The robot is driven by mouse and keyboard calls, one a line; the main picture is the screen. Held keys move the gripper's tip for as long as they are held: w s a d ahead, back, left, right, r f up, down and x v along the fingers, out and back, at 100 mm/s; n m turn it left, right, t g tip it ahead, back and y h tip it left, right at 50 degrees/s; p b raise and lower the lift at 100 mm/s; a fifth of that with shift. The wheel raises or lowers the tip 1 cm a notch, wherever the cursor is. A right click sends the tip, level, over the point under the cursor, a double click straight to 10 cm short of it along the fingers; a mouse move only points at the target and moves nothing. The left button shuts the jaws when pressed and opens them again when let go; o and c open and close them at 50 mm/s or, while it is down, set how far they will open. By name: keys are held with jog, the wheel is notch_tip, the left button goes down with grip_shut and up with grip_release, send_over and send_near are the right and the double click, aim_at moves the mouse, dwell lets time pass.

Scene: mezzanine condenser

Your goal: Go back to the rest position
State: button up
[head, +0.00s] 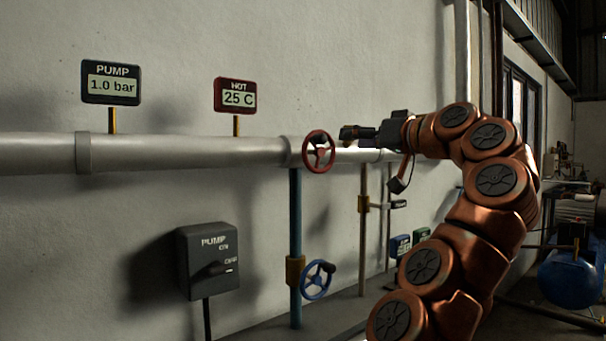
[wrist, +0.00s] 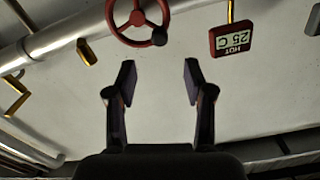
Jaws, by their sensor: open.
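My gripper (head: 350,132) is at the end of my orange arm, level with the horizontal pipe and just right of the red handwheel (head: 318,152) in the head view. In the wrist view my gripper (wrist: 159,82) has its two dark fingers spread wide with nothing between them. The red handwheel (wrist: 137,20) shows beyond the fingertips at the top of that view, apart from them. My arm bends up from the lower right of the head view.
A grey pipe (head: 190,150) runs along the wall. Gauges read PUMP 1.0 bar (head: 111,83) and HOT 25 C (head: 235,95). Below are a PUMP switch box (head: 208,260) and a blue handwheel (head: 317,280). A blue tank (head: 570,280) stands at the right.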

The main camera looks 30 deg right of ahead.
jog(key=w+a+f+n+g+y, duration=0.1)
jog(key=w+a+f+g+y, duration=0.2)
jog(key=a, duration=0.6)
jog(key=w+a+f+n+g+y, duration=0.15)
jog(key=a+f+g, duration=0.3)
jog(key=a, duration=0.45)
jog(key=s+a+f+g+h, duration=0.1)
jog(key=s+a+f+g, duration=0.1)
jog(key=s+a+f, duration=0.35)
jog(key=s+a+f+g+h, duration=0.1)
jog(key=s+a+f+g, duration=0.15)
jog(key=a+f, duration=0.65)
jog(key=s+d+f+g+h, duration=0.1)
jog(key=s+f+g+h, duration=0.1)
jog(key=s+f, duration=0.6)
jog(key=s+d+f+g+h, duration=0.15)
jog(key=s+f, duration=0.35)
jog(key=f, duration=0.7)
jog(key=s+d+f+m+g+h, duration=0.1)
jog(key=s+d+f+g+h, duration=0.15)
jog(key=s+f, duration=0.55)
jog(key=s+d+f+m+g+h, duration=0.15)
jog(key=s+d+f, duration=0.25)
jog(key=s+f, duration=0.45)
notch_tip(320, 180, up, 21)
jog(key=s+y+p, duration=0.1)
jog(key=p, duration=1.7)
jog(key=shift+s, duration=0.25)
